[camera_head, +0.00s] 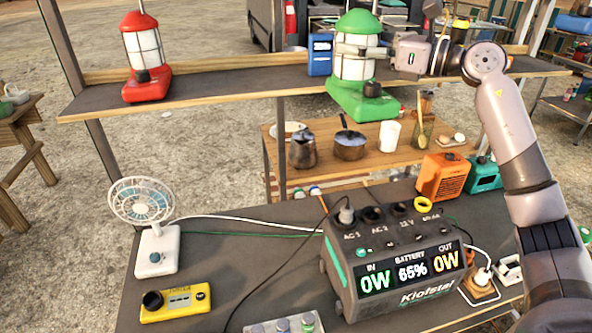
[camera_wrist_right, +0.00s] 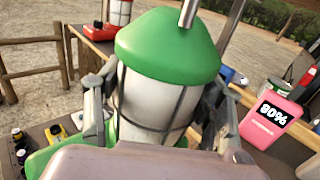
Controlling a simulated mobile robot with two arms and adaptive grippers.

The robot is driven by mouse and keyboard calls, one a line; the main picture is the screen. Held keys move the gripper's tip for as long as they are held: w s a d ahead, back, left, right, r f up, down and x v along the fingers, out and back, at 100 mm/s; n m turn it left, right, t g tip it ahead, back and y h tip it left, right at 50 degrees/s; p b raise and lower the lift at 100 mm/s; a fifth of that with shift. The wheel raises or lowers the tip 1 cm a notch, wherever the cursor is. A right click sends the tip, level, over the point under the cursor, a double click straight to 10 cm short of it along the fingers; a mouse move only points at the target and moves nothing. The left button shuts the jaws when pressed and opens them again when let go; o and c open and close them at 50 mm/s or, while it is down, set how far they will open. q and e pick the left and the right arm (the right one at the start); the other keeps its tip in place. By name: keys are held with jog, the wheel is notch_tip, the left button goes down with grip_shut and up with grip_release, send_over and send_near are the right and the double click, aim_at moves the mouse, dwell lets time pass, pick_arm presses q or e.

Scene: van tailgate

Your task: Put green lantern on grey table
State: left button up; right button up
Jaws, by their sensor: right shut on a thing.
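The green lantern (camera_head: 351,103), with a green cap and a pale caged glass, is upright at the upper middle of the head view. Its base overlaps the shelf's front edge and hangs lower than it in the picture. My right gripper (camera_head: 366,50) is shut around its glass part from the right. In the wrist view the lantern (camera_wrist_right: 165,45) fills the middle, with the fingers of my right gripper (camera_wrist_right: 155,108) on both sides of it. The grey table (camera_head: 240,262) spans the lower head view. My left gripper is not in view.
A power station (camera_head: 395,270), white fan (camera_head: 156,250), yellow device (camera_head: 175,303) and orange box (camera_head: 442,178) stand on the grey table. Bare surface shows between fan and power station. A red lantern (camera_head: 146,85) and blue box (camera_head: 320,55) stand on the raised shelf (camera_head: 230,88).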

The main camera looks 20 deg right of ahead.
aim_at(335, 98)
jog(key=shift+n+g+y, duration=0.8)
jog(key=shift+g+y, duration=0.1)
jog(key=a+f, duration=0.2)
jog(key=f, duration=0.1)
jog(key=a+f, duration=0.2)
jog(key=f, duration=0.1)
jog(key=a+f, duration=0.2)
jog(key=f, duration=0.1)
jog(key=shift+s+f, duration=0.25)
jog(key=shift+f, duration=0.05)
jog(key=s+a+f, duration=0.4)
jog(key=f, duration=0.3)
jog(key=s+a+f+n+g+y, duration=0.1)
jog(key=s+a+f, duration=0.25)
jog(key=f, duration=0.35)
jog(key=s+a+f, duration=0.4)
jog(key=s+f, duration=0.1)
jog(key=f, duration=0.3)
jog(key=w+f+m+t+h+p, duration=0.15)
jog(key=w+m+t+h, duration=0.65)
jog(key=w, duration=1.3)
notch_tip(335, 98, down, 20)
jog(key=n+g+h+b, duration=0.1)
jog(key=g+b, duration=0.1)
jog(key=b, duration=1.1)
jog(key=shift+w+a, duration=0.25)
jog(key=shift+a, duration=0.15)
